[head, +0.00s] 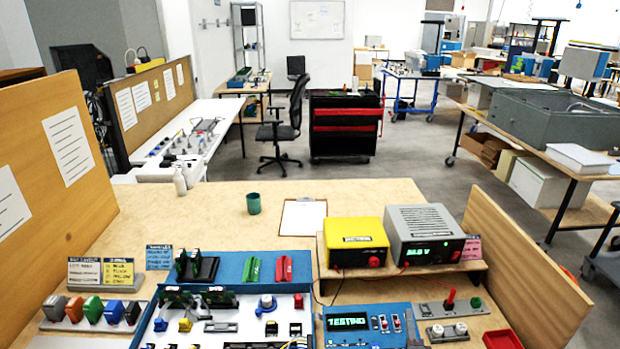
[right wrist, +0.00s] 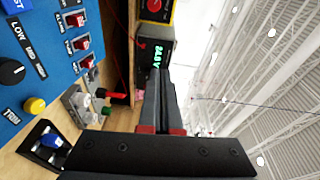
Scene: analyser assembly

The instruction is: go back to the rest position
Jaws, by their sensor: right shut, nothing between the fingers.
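My right gripper (right wrist: 165,105) shows in the right wrist view, with its two dark fingers together and nothing between them. The fingers point toward the grey power supply (right wrist: 154,58) with a green display, which stands beyond them. The same power supply stands on the raised shelf in the head view (head: 425,240). In the head view I cannot clearly make out the right gripper; a small dark shape sits at the bottom edge near the blue test panel (head: 348,337). My left gripper shows in neither view.
The blue panel with switches and a knob (right wrist: 45,75) lies left of the fingers in the right wrist view. On the bench (head: 215,210) are a yellow box (head: 357,238), a green cup (head: 253,203), a red tray (head: 502,340) and several coloured parts.

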